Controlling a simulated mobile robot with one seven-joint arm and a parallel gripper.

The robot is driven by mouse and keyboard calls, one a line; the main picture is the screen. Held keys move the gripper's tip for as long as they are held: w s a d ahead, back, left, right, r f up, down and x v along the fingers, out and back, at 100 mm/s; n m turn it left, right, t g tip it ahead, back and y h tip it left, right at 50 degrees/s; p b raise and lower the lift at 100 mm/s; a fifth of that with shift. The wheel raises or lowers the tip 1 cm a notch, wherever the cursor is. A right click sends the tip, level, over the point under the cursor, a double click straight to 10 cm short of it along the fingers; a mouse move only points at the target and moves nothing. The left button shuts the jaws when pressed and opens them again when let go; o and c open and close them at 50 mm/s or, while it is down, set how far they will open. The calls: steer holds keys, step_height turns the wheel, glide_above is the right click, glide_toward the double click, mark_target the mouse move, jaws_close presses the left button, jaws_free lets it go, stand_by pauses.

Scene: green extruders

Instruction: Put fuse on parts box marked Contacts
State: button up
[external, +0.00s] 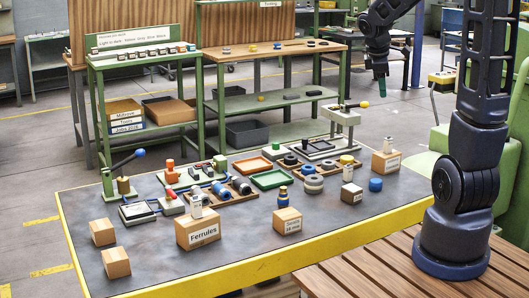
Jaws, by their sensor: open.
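My gripper (380,76) hangs above and behind the far right of the table, in front of the back workbench. It is open and apart from everything on the table. A cardboard parts box (197,232) at the front is labelled Ferrules, with a small whitish cylinder (196,206) on top. Another labelled box (385,164) stands at the right rear with a pale upright cylinder (388,144) on it; its label is too small to read. I cannot tell which object is the fuse.
The dark table (160,262) has a yellow front edge. Two plain boxes (102,232) (116,263) stand at the left.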

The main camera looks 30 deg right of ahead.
steer(key=s+a+r+m+t+y, duration=0.1)
steer(key=s+a+m, duration=0.4)
steer(key=s, duration=0.5)
steer(key=s+a+r+m+t+y, duration=0.2)
steer(key=s+a+r+m, duration=0.3)
steer(key=s+a, duration=0.3)
steer(key=s, duration=0.2)
steer(key=shift+s+a+r+y, duration=0.15)
steer(key=shift+s+r+y, duration=0.05)
steer(key=shift+s+y, duration=0.2)
steer(key=shift+o, duration=0.2)
stand_by(0.5)
steer(key=o, duration=0.8)
steer(key=shift+c, duration=0.2)
steer(key=shift+w+r, duration=0.1)
